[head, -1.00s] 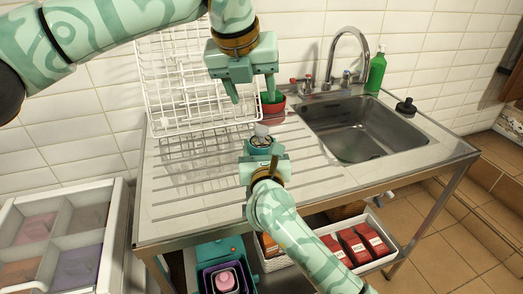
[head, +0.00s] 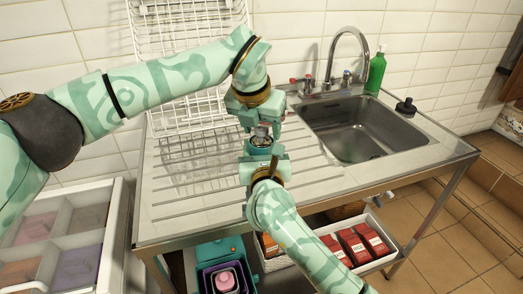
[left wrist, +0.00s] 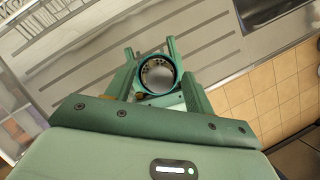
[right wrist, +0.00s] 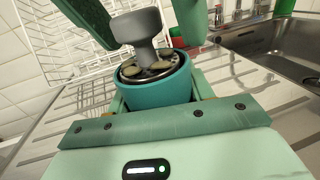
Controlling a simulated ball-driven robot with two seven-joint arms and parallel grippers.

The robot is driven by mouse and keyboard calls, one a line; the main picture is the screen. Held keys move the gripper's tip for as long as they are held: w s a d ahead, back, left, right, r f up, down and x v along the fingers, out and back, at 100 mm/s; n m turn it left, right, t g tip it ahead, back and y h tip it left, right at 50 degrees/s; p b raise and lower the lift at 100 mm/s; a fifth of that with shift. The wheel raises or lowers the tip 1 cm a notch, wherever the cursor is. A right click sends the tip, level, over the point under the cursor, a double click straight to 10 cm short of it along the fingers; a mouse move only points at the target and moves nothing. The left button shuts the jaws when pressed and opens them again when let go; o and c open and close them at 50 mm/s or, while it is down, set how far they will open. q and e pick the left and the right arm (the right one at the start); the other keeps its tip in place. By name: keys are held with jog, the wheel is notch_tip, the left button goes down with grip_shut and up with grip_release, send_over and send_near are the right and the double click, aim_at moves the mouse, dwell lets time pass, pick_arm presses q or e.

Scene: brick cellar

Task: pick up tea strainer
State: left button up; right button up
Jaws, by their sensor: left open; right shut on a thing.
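My right gripper (head: 262,153) is shut on a round teal cup (right wrist: 157,88) and holds it upright above the drainboard. A grey knob-topped piece (right wrist: 138,28) stands in the cup, over a dark disc with holes; I take this piece for the tea strainer. From above, in the left wrist view, its round grey top (left wrist: 158,75) shows inside the teal rim. My left gripper (head: 262,128) is open and points down from above, its fingers on either side of the knob. I cannot tell whether they touch it.
The steel sink (head: 362,128) lies to the right, with a tap (head: 347,42) and green bottle (head: 376,73) behind. A white wire rack (head: 185,60) stands at the back left. The drainboard (head: 190,205) has free room. Boxes and red packets (head: 365,243) sit on the shelf below.

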pick_arm(q)
jog(key=shift+w+f, duration=0.15)
jog(key=shift+f, duration=0.3)
jog(key=c, duration=0.6)
jog(key=shift+c, duration=0.2)
notch_tip(320, 180, up, 10)
jog(key=shift+r, duration=0.1)
pick_arm(e)
jog(key=o, duration=1.1)
